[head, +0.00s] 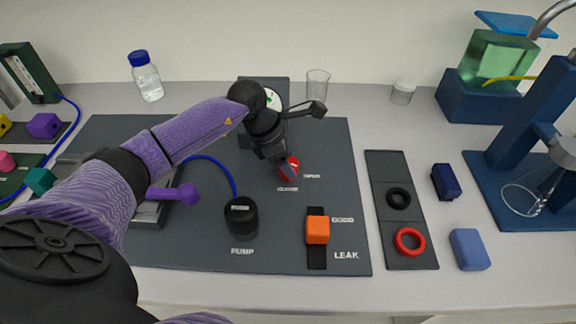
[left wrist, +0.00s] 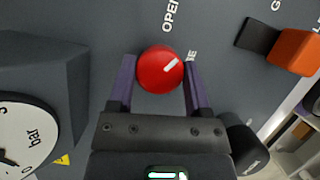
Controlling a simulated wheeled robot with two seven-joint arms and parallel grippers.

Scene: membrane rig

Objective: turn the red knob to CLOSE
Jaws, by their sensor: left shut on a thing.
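The red knob (head: 294,161) sits on the dark panel (head: 200,255), partly hidden by my left gripper (head: 288,168) in the head view. In the left wrist view the round red knob (left wrist: 158,75) lies between the two purple fingers of my left gripper (left wrist: 160,82), which is shut on its sides. The knob's white mark points to the upper right there. The word OPEN (left wrist: 170,15) shows above the knob; the other label (left wrist: 191,55), beside the knob at its right, shows only its last letters. My right gripper is not in view.
A black PUMP knob (head: 241,218) and an orange slider block (head: 317,230) by GOOD and LEAK are nearer on the panel. A gauge (left wrist: 22,135) stands beside the gripper. A tray with black and red rings (head: 409,241) lies to the right.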

